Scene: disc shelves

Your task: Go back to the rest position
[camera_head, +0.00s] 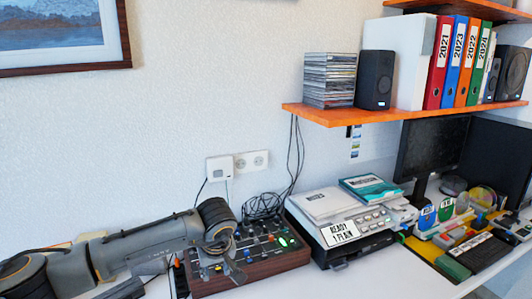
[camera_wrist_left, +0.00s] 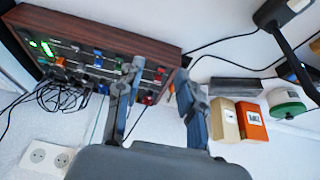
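My left arm comes in from the left in the head view, and its gripper (camera_head: 226,262) points down at the left part of the control box (camera_head: 275,268) with a wooden frame and coloured knobs. In the left wrist view, the two fingers of my left gripper (camera_wrist_left: 158,80) stand apart with nothing between them. The control box (camera_wrist_left: 150,40) shows beyond the fingertips there; I cannot tell whether they touch it. My right gripper is in neither view.
An orange shelf (camera_head: 400,115) holds stacked discs (camera_head: 330,80), speakers and binders. Loose black cables (camera_head: 265,205) lie behind the box. Wall sockets (camera_head: 250,160) are above.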

